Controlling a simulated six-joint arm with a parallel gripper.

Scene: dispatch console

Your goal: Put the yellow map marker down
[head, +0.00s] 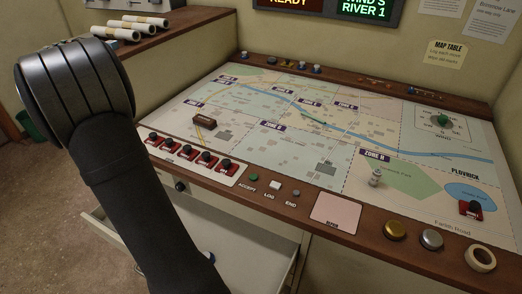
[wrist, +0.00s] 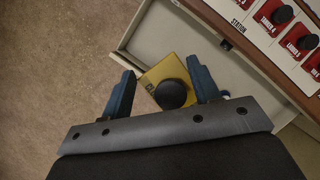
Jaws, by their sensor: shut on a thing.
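The yellow map marker (wrist: 157,73) is a flat yellow block with a round black knob, seen from above in the wrist view. My gripper (wrist: 161,84) is shut on it, with one blue finger at each side. In the wrist view the marker overlaps the front edge of the open drawer (wrist: 215,62), with floor beside it. Its height above the drawer is unclear. In the head view my arm hides the marker and most of the gripper. The map table (head: 290,135) has a pale printed map with zone labels.
Several red markers with black knobs stand in the station strip (head: 188,158) at the map's front left. Another red marker (head: 471,209) stands by the blue lake. A brown block (head: 204,121), a grey figure (head: 376,177) and a green knob (head: 442,120) are on the map. Much of the map's middle is clear.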

